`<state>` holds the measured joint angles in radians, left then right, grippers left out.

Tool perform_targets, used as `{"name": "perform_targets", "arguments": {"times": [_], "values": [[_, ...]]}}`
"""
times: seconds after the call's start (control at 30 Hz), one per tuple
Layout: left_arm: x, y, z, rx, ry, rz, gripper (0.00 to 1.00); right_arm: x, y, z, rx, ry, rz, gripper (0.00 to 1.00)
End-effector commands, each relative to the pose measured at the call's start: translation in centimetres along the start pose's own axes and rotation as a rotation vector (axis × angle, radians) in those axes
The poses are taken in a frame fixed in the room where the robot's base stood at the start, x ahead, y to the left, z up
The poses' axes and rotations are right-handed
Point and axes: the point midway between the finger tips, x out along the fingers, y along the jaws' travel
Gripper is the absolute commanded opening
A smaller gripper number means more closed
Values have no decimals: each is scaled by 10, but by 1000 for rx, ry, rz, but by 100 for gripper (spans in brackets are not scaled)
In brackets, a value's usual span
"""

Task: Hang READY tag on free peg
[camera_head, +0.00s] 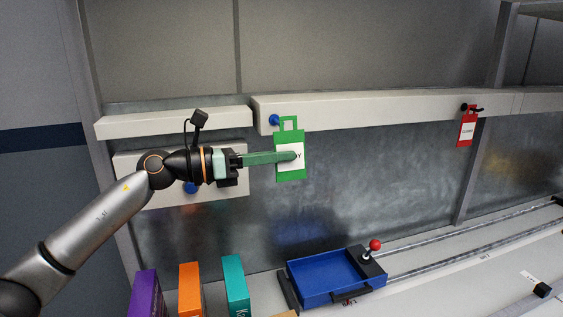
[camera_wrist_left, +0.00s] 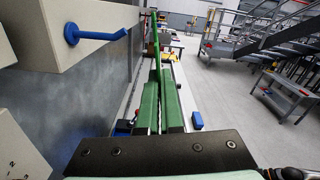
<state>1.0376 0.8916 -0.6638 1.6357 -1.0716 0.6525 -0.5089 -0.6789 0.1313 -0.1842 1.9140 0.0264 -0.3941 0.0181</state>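The green READY tag (camera_head: 291,173), with a white label and a square loop on top, is upright between the fingers of my left gripper (camera_head: 296,156). The fingers cover part of its label. In the left wrist view the tag (camera_wrist_left: 155,45) shows nearly edge-on beyond the fingers (camera_wrist_left: 160,100). A blue peg (camera_head: 274,119) sticks out of the white rail, just left of the tag's loop. In the left wrist view this peg (camera_wrist_left: 95,33) is bare and stands apart from the tag. A red tag (camera_head: 467,128) hangs at a dark peg farther right. My right gripper is out of view.
Another blue knob (camera_head: 190,187) shows on the white panel below my left wrist. A blue tray (camera_head: 325,277) and a red-topped lever (camera_head: 375,245) stand below. Purple, orange and teal binders (camera_head: 236,283) stand at lower left. The metal wall around the tag is clear.

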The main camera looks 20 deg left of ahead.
Motion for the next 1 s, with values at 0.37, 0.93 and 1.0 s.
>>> {"name": "perform_targets", "arguments": {"times": [0.37,0.93,1.0], "values": [[0,23,3,0,-2,0,0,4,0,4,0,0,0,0],[-1,56,6,0,-6,2,0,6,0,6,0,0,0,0],[0,58,4,0,-5,1,0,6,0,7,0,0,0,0]]}}
